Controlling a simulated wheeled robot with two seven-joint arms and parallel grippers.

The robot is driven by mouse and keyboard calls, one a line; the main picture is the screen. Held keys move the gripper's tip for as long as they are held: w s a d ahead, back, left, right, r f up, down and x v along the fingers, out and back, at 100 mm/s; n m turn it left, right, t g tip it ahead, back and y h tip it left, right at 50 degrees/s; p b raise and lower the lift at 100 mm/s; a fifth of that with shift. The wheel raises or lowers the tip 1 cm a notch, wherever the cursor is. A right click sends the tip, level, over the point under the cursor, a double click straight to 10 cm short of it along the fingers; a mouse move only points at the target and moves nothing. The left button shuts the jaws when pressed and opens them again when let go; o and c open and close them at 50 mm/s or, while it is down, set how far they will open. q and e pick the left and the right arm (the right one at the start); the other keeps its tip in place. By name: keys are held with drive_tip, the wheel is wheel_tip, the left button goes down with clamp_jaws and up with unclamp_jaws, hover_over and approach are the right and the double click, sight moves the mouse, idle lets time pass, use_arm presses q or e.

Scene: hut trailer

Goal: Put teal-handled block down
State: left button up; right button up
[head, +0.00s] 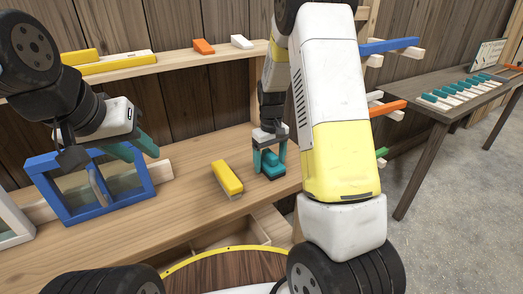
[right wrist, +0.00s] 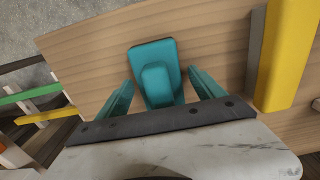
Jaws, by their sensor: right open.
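The teal-handled block (head: 272,172) rests on the wooden bench in the head view, partly hidden by my right gripper (head: 269,160). In the right wrist view the block (right wrist: 150,54) shows a flat teal base with a raised teal handle (right wrist: 156,85). My right gripper (right wrist: 160,88) is open there, its teal fingers on either side of the handle with gaps on both sides. My left gripper (head: 138,150) is at the left of the head view, fingers apart and empty, above the blue frame.
A yellow block (head: 227,177) lies left of the teal one, near the bench edge. A blue frame (head: 93,212) stands on the bench at left. An upper shelf (head: 180,62) holds several blocks. Colored pegs (head: 388,46) stick out at right. An open drawer (head: 230,235) is below the bench.

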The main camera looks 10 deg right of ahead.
sight(268, 153)
drive_tip(key=r, duration=0.7)
drive_tip(key=shift+a+r, duration=0.2)
drive_tip(key=shift+a, duration=0.2)
drive_tip(key=s+r+m+t+y, duration=0.2)
drive_tip(key=s+r+t, duration=0.1)
drive_tip(key=s+r, duration=1)
drive_tip(key=s+r+t, duration=0.1)
drive_tip(key=s+r, duration=0.1)
drive_tip(key=s, duration=0.3)
drive_tip(key=s+a+r+m+t, duration=0.1)
drive_tip(key=s+r+t, duration=0.1)
drive_tip(key=s, duration=0.4)
drive_tip(key=shift+s+a+r, duration=0.15)
drive_tip(key=shift+a+r, duration=0.1)
drive_tip(key=shift+r, duration=0.1)
drive_tip(key=shift+o, duration=0.4)
